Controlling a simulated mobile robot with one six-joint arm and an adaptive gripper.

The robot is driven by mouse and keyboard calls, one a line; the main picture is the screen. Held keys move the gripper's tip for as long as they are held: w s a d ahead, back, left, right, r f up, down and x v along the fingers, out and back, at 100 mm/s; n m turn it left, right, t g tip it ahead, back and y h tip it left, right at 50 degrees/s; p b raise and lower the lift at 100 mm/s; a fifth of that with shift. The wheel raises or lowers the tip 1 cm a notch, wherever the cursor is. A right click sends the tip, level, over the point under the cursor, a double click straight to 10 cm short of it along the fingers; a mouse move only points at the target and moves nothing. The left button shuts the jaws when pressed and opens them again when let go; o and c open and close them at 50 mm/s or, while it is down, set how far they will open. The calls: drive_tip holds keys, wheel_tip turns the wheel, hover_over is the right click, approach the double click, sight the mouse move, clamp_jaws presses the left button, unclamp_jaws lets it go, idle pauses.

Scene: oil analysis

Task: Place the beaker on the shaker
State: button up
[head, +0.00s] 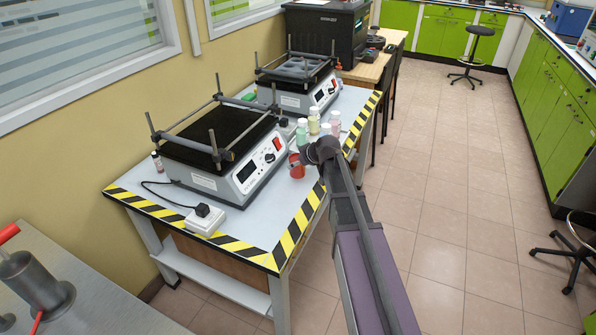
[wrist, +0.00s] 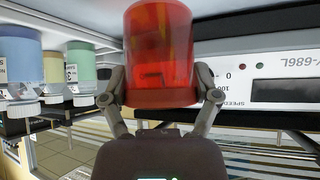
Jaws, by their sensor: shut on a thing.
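A red translucent beaker (wrist: 160,50) is between the two fingers of my gripper (wrist: 161,98) in the wrist view, and the fingers are shut on it. In the head view the beaker (head: 296,166) shows beside the front right side of the nearer shaker (head: 262,165), low near the table; I cannot tell whether it touches the table. The nearer shaker has a black platform (head: 222,133) framed by grey bars and posts, and the platform looks empty. My arm partly hides the gripper in the head view. The shaker's front panel (wrist: 275,85) is close on the right in the wrist view.
A second shaker (head: 300,90) stands behind. A small bottle (head: 157,161), a cable and a white power socket (head: 205,220) are on the hazard-striped table (head: 260,225). Posts rise at the platform's corners.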

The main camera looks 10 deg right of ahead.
sight(298, 169)
drive_tip(key=shift+f+b, duration=1.55)
drive_tip(key=shift+f, duration=0.1)
drive_tip(key=shift+f, duration=0.15)
drive_tip(key=o, duration=0.9)
drive_tip(key=shift+r, duration=0.25)
drive_tip(key=shift+s+d+r+p, duration=0.15)
drive_tip(key=shift+s+r+p, duration=0.25)
drive_tip(key=shift+p, duration=0.1)
drive_tip(key=p+v, duration=0.7)
drive_tip(key=v, duration=0.3)
drive_tip(key=shift+s+d+r+p, duration=0.15)
drive_tip(key=shift+s+r+p, duration=0.05)
drive_tip(key=shift+s+p, duration=0.1)
